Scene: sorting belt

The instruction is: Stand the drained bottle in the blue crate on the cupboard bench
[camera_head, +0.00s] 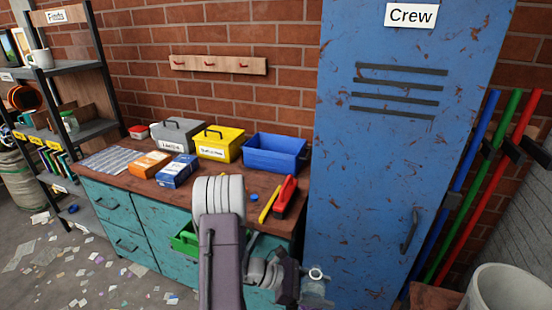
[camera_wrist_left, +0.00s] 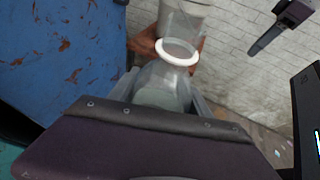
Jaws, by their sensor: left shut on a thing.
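The blue crate (camera_head: 275,153) stands on the cupboard bench (camera_head: 225,195), at its right end beside the locker. It looks empty from here. My left gripper (camera_head: 303,284) is in front of the bench, low and right of the crate. It is shut on the clear bottle (camera_head: 317,288). In the left wrist view the bottle (camera_wrist_left: 165,75) is between the fingers, its white-ringed open neck pointing away from the wrist. The gripper body hides its lower part. A dark part at the top right of that view looks like my right gripper (camera_wrist_left: 280,28); its jaws are unclear.
A yellow box (camera_head: 220,146), a grey box (camera_head: 178,134) and a red-and-black tool (camera_head: 285,196) are on the bench near the crate. The blue locker (camera_head: 400,190) rises close on the right. A pale bin (camera_head: 505,290) stands at the lower right.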

